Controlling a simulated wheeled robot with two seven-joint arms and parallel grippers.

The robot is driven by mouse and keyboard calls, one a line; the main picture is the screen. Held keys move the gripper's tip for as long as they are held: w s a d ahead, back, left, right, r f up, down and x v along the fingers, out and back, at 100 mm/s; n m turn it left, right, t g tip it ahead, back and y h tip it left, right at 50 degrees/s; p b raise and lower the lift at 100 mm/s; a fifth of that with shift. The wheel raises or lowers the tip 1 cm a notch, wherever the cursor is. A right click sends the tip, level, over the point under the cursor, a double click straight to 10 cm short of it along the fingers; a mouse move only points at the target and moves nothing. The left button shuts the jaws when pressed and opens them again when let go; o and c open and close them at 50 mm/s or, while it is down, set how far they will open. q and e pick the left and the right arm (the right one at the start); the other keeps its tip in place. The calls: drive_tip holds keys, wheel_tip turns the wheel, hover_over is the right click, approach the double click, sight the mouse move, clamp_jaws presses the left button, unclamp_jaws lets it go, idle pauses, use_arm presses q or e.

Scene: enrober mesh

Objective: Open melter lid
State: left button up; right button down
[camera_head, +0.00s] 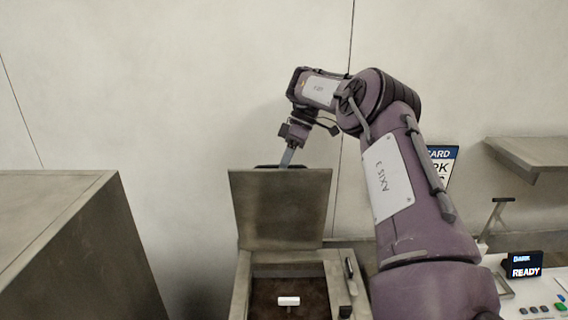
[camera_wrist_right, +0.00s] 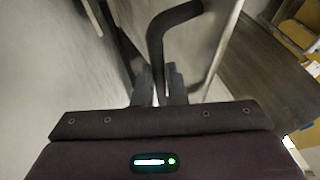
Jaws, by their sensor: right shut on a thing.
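The melter lid (camera_head: 280,210) is a grey metal panel standing raised, close to upright, at the back of the melter (camera_head: 242,285). The melter's top is open and shows a dark brown inside. My right gripper (camera_head: 287,160) is at the lid's top edge, shut on the dark lid handle (camera_head: 268,167). In the right wrist view, the handle (camera_wrist_right: 160,35) is a dark bent bar running down between the fingers (camera_wrist_right: 160,82). The lid hides part of the handle in the head view. My left gripper is not in view.
A small white piece (camera_head: 289,301) shows in the melter opening. A large metal cabinet (camera_head: 60,240) stands at left. A panel with a display reading READY (camera_head: 525,266) and buttons is at right, below a metal shelf (camera_head: 535,155). A wall is close behind.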

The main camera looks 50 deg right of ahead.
drive_tip(key=c, duration=1.9)
unclamp_jaws()
drive_tip(key=shift+s+d+f, duration=0.1)
drive_tip(key=shift+s+f, duration=0.1)
drive_tip(key=shift+f, duration=0.4)
drive_tip(key=shift+o, duration=1.3)
drive_tip(key=shift+w+d+f, duration=0.1)
drive_tip(key=shift+w+d, duration=0.05)
drive_tip(key=shift+o, duration=0.8)
drive_tip(key=shift+w+d+f, duration=0.15)
drive_tip(key=shift+w+d, duration=0.15)
drive_tip(key=w+b+v, duration=0.1)
drive_tip(key=v, duration=0.7)
drive_tip(key=shift+s, duration=0.4)
drive_tip(key=shift+a, duration=0.15)
